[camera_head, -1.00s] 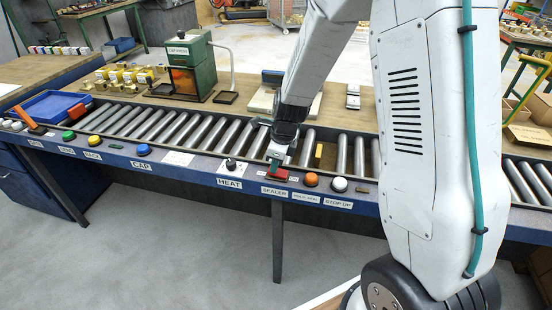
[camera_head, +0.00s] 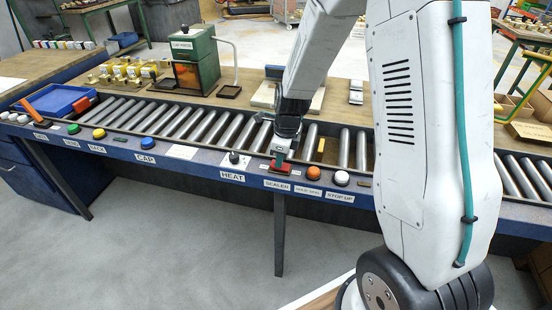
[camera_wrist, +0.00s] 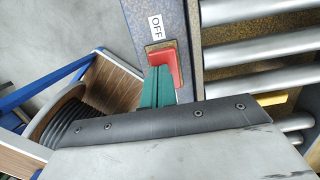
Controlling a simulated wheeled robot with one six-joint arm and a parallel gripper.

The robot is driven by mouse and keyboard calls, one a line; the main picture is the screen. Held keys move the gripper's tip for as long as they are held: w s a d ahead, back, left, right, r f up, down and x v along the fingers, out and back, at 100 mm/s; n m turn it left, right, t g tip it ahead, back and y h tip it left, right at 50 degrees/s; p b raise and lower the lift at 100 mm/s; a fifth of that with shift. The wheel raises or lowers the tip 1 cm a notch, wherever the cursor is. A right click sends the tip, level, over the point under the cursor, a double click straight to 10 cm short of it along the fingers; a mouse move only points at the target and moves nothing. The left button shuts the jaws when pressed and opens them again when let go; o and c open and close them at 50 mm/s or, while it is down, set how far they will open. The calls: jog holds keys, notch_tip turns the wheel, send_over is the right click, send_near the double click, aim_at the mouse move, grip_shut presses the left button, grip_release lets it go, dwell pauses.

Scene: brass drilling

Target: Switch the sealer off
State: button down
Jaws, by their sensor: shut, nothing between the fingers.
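The sealer switch (camera_head: 280,168) is a small red rocker on the blue front rail, above the SEALER label (camera_head: 277,185). In the wrist view the red switch (camera_wrist: 173,54) sits beside a white OFF label (camera_wrist: 157,27). My gripper (camera_head: 278,159) points down at the switch with its fingers shut and empty. Its green fingertips (camera_wrist: 157,76) overlap the near part of the switch in the wrist view. They are at or just over it; I cannot tell whether they touch. The fingers hide part of the switch, and its rocker position is unclear.
An orange button (camera_head: 313,173) and a white button (camera_head: 341,178) stand close to the right of the switch. A HEAT knob (camera_head: 234,157) is to the left. The roller conveyor (camera_head: 205,127) runs behind the rail. A green cap press (camera_head: 195,60) stands farther back.

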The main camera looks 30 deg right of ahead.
aim_at(286, 167)
jog(key=shift+s+d, duration=0.25)
jog(key=shift+s, duration=0.05)
jog(key=shift+r, duration=0.1)
jog(key=shift+r, duration=0.3)
notch_tip(286, 167, up, 13)
jog(key=s+d, duration=0.1)
jog(key=d, duration=0.1)
jog(key=shift+s, duration=0.3)
jog(key=shift+w+a+r, duration=0.1)
jog(key=shift+w+a, duration=0.25)
jog(key=shift+w, duration=0.25)
